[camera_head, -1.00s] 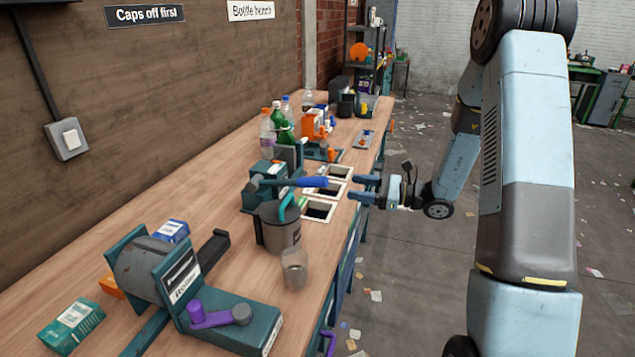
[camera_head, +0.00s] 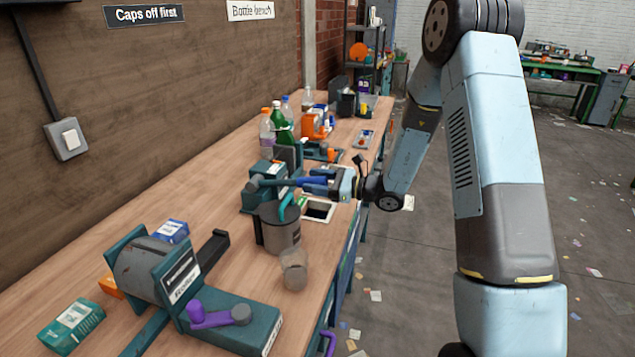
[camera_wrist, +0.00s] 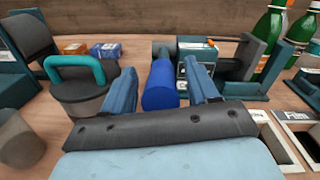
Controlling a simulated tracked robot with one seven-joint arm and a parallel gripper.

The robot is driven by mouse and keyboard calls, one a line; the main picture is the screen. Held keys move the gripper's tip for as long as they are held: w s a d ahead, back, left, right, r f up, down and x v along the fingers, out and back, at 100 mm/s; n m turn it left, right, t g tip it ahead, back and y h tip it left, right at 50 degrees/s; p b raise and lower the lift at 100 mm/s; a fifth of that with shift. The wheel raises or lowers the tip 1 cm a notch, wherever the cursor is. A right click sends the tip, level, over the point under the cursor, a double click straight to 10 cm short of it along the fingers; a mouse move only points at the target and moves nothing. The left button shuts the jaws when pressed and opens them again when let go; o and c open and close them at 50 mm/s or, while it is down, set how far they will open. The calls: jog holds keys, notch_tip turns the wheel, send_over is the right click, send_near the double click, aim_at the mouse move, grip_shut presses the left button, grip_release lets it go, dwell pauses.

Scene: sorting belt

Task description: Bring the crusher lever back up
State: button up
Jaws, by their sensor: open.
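The crusher (camera_head: 258,196) is a teal machine on the bench, also seen in the wrist view (camera_wrist: 196,66). Its lever has a grey arm (camera_head: 266,183) and a blue handle (camera_head: 312,181), and lies about level, pointing right toward my arm. In the wrist view the blue handle (camera_wrist: 160,86) stands between my two fingers. My gripper (camera_head: 318,184) is open around the handle, one finger on each side, with a gap on both sides. In the wrist view the gripper (camera_wrist: 163,82) hides part of the crusher's front.
A grey bin with a teal handle (camera_head: 281,232) and a clear cup (camera_head: 293,272) stand just nearer. A teal machine with a purple crank (camera_head: 235,318) is at the front. Green bottles (camera_head: 279,120) stand behind. Framed slots (camera_head: 318,210) lie along the bench's right edge.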

grip_shut()
dwell(0.5)
